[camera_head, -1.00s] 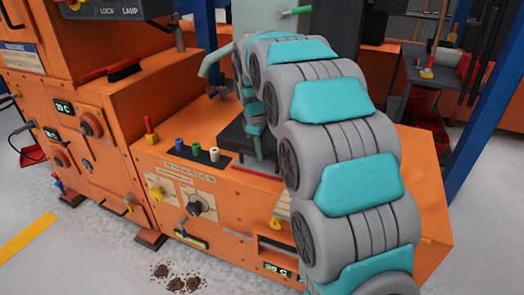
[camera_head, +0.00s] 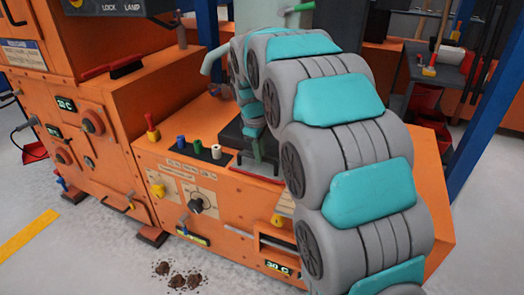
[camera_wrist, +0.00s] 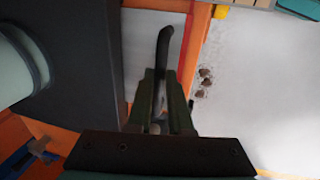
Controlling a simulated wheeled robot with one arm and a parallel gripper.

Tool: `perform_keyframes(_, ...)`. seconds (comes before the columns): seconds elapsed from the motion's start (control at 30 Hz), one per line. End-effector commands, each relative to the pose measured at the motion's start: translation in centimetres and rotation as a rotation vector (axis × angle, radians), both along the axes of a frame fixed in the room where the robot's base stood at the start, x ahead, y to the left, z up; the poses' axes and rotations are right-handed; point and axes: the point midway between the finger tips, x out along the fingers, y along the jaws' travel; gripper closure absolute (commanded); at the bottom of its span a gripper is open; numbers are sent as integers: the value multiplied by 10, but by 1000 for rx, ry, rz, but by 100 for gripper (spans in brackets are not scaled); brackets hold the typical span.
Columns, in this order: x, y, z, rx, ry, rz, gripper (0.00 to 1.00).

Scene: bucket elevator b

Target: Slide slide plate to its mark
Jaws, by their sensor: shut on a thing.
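In the wrist view a pale grey plate (camera_wrist: 140,50), which looks like the slide plate, lies beside a dark block. A black curved handle (camera_wrist: 162,48) rises over it. The fingers of my gripper (camera_wrist: 161,92) are shut around the handle's lower part. In the head view my gripper (camera_head: 256,151) points down at the front of the dark block (camera_head: 229,137) on the orange machine top. A thin red strip (camera_head: 257,178) shows below it near the front edge. The arm partly hides this spot. I cannot make out the mark.
The orange front panel (camera_head: 170,205) carries dials and switches. Brown debris (camera_head: 184,282) lies on the floor. My arm covers the machine's right part.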

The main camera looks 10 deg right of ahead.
Motion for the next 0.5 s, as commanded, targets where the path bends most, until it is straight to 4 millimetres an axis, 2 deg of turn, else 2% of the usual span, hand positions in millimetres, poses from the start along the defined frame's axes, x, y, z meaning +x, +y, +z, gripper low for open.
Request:
perform_keyframes(0.1, 0, 0, -1, 0, 2, 0, 100)
perform_keyframes(0.13, 0, 0, -1, 0, 2, 0, 79)
perform_keyframes(0.37, 0, 0, 0, 1, 1, -1, 54)
perform_keyframes(0.5, 0, 0, 0, 1, 1, -1, 52)
